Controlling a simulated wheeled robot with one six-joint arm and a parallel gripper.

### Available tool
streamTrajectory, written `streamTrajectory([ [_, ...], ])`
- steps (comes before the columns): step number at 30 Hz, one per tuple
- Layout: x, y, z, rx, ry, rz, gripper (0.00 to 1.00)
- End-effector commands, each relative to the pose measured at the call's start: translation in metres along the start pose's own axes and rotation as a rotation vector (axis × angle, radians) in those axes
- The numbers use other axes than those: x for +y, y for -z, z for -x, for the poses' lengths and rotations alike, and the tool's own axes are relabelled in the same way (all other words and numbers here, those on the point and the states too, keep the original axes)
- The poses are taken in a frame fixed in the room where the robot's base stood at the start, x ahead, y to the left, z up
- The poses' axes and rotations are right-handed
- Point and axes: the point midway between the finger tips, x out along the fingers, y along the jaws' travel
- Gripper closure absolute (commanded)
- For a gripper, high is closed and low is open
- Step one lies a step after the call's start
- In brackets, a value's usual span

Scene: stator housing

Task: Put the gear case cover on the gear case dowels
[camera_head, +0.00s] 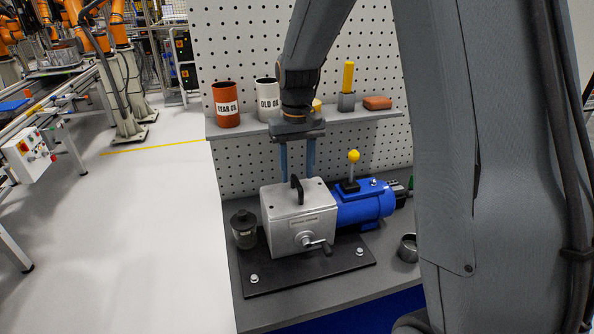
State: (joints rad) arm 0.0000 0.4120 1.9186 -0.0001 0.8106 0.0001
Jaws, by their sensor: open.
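The gear case (290,232) is a silver-grey box on a black base plate, with a small crank on its front face. The gear case cover (276,197) is the flat grey top with a black handle (297,190), and it appears to lie level on the case. The dowels are not visible, so I cannot tell how the cover sits on them. My gripper (297,177) points down above the cover, with two blue fingers spread apart. The fingertips are close to the handle, one on either side in the picture. Nothing is held between them.
A blue motor (363,204) adjoins the case on the right, beside a yellow-knobbed lever (352,172). A dark lidded jar (244,229) stands left of the case. A metal ring-shaped cup (408,247) is at right. A shelf (350,117) with oil cans runs behind.

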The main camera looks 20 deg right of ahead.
Motion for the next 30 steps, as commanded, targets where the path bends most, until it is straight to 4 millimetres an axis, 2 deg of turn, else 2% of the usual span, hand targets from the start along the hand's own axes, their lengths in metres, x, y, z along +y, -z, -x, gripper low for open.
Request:
streamTrajectory([
  [13,0.000,0.000,0.013,-0.001,0.000,0.000,0.56],
  [25,0.000,0.000,0.014,0.000,0.000,0.000,0.56],
  [30,0.000,0.002,0.028,0.004,0.000,0.000,0.56],
])
